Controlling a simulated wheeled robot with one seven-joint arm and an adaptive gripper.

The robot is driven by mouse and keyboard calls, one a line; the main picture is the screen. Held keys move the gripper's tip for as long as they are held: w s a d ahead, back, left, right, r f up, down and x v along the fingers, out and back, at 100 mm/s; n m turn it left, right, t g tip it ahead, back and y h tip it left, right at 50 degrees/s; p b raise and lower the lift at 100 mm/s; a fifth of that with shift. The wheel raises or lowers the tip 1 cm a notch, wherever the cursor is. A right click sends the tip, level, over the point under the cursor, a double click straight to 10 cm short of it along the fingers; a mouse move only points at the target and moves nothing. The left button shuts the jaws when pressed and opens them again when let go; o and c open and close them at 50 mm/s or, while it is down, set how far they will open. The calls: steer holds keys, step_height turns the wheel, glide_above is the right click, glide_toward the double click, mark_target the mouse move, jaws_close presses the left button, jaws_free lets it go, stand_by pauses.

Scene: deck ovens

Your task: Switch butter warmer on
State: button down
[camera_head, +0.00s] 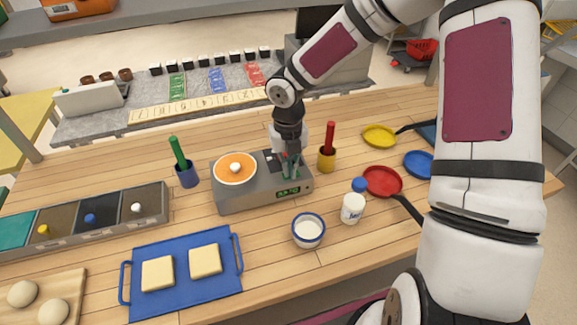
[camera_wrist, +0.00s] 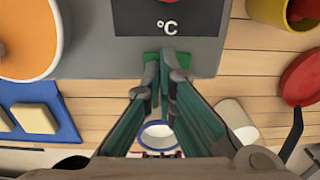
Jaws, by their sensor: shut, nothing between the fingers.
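My gripper (camera_head: 291,165) points down over the warmer's right part. In the wrist view my fingers (camera_wrist: 166,62) are together and empty, over a green patch at the warmer's front edge. I cannot tell whether they touch it.
A yellow cup (camera_head: 326,164) with a red-handled tool stands close right of the warmer; a blue cup (camera_head: 187,178) stands left. A white bowl (camera_head: 308,231), a blue-capped bottle (camera_head: 353,207) and a red pan (camera_head: 382,181) are nearby. A blue tray (camera_head: 185,291) holds two yellow blocks.

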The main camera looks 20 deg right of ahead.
steer(key=shift+a+f, duration=0.1)
steer(key=shift+f, duration=0.15)
steer(key=shift+d, duration=0.2)
steer(key=shift+d+r, duration=0.15)
steer(key=shift+d, duration=0.5)
